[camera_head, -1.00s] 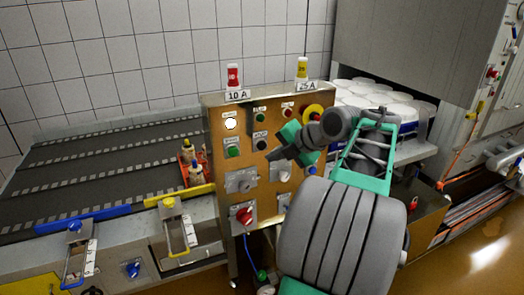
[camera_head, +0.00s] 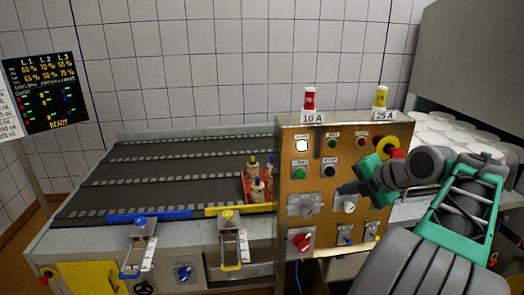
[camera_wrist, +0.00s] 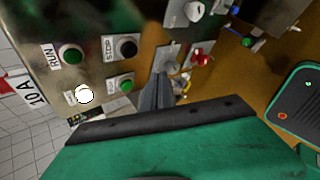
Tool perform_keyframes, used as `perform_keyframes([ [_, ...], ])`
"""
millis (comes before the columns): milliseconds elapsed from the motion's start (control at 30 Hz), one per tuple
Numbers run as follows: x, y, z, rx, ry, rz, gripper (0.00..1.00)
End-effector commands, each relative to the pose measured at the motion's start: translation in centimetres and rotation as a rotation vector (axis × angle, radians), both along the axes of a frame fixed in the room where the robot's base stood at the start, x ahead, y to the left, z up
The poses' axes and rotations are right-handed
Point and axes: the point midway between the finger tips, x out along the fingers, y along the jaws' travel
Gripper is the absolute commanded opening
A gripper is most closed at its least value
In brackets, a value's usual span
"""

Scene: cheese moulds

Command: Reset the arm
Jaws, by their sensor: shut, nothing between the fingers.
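My gripper (camera_head: 345,190) is in front of the brass control panel (camera_head: 342,140), near its middle. It is shut with nothing between the fingers. In the wrist view my gripper (camera_wrist: 158,92) points toward the panel face, beside the green and black buttons. Whether its tips touch the panel I cannot tell. My arm is bent, with its elbow at the lower right of the head view, and partly hides the panel's right side.
A lit white button (camera_head: 302,145) and a red rotary knob (camera_head: 300,242) are on the panel. A conveyor table (camera_head: 90,205) with a red crate of bottles (camera_head: 257,185) lies left. White moulds (camera_head: 450,135) stand behind my arm. A display (camera_head: 45,90) hangs at far left.

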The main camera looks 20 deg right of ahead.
Motion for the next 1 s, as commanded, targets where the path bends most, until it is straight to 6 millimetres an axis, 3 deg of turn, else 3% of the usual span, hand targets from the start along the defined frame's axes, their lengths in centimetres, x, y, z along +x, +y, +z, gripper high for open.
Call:
perform_keyframes([
  [167, -0.3, 0.0, -0.3, 0.273, 0.050, -0.242, 0.00],
  [267, -1.2, -2.1, -1.8, 0.541, 0.113, -0.579, 0.00],
  [433, -4.5, -4.7, -7.9, 0.952, 0.213, -1.172, 0.00],
  [600, -9.5, -5.0, -13.5, 1.228, 0.252, -1.718, 0.00],
  [667, -11.3, -4.2, -15.3, 1.295, 0.253, -1.906, 0.00],
  [800, -13.9, 0.3, -18.6, 1.346, 0.251, -2.261, 0.00],
  [900, -14.8, 4.5, -19.9, 1.290, 0.259, -2.375, 0.00],
  [1000, -14.9, 8.4, -20.6, 1.200, 0.281, -2.364, 0.00],
])
